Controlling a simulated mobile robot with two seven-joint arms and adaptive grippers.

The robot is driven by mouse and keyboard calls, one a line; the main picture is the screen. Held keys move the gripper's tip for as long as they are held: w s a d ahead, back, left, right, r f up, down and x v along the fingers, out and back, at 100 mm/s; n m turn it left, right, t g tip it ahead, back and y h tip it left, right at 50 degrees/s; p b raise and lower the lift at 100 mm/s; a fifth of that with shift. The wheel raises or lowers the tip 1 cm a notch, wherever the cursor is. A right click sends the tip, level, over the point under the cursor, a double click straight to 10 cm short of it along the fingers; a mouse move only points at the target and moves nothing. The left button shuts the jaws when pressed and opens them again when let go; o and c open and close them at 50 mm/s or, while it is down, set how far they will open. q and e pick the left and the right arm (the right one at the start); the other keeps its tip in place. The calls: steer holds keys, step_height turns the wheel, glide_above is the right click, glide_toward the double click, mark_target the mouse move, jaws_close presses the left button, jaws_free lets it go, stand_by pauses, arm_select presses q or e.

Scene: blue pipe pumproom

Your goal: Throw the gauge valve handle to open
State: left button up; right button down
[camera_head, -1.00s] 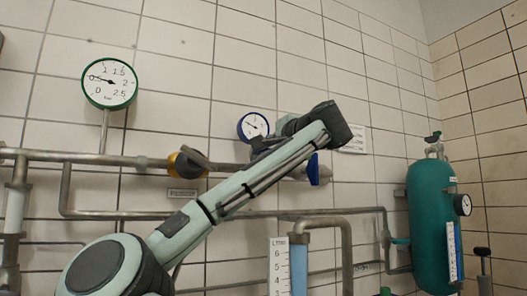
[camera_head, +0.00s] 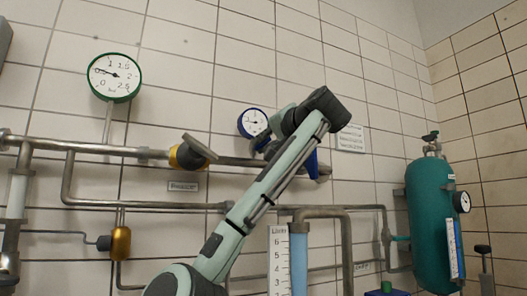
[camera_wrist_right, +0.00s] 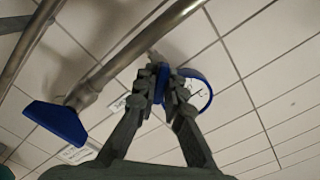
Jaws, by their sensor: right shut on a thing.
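My right gripper (camera_wrist_right: 165,82) is shut on a small blue handle (camera_wrist_right: 161,74) in the right wrist view, just in front of the blue-rimmed gauge (camera_wrist_right: 198,93). The fingers hide most of this handle, so its exact angle is hard to tell. In the head view the gauge (camera_head: 253,123) hangs on the wall above the upper pipe, and my right gripper (camera_head: 263,144) is just below it, partly hidden by my wrist. A larger flat blue handle (camera_wrist_right: 57,122) on the pipe is apart from the fingers. My left gripper is not in view.
A yellow-collared valve with a grey handle (camera_head: 194,153) sits on the upper pipe (camera_head: 100,148). A green-rimmed gauge (camera_head: 114,77) is at the upper left. A brass-coloured valve (camera_head: 121,243) is below. A green tank (camera_head: 432,225) stands right.

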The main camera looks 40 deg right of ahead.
steer(key=n+b, duration=0.2)
steer(key=n, duration=0.3)
steer(key=shift+d+f, duration=0.1)
steer(key=n, duration=0.2)
steer(key=shift+n+b, duration=0.4)
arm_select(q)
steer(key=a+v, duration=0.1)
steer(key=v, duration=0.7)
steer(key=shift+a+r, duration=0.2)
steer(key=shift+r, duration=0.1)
arm_select(e)
steer(key=shift+n, duration=1.2)
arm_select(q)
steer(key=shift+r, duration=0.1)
arm_select(e)
steer(key=c, duration=1.6)
jaws_free()
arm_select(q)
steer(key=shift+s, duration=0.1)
arm_select(e)
steer(key=shift+s, duration=0.15)
steer(key=shift+v, duration=3.6)
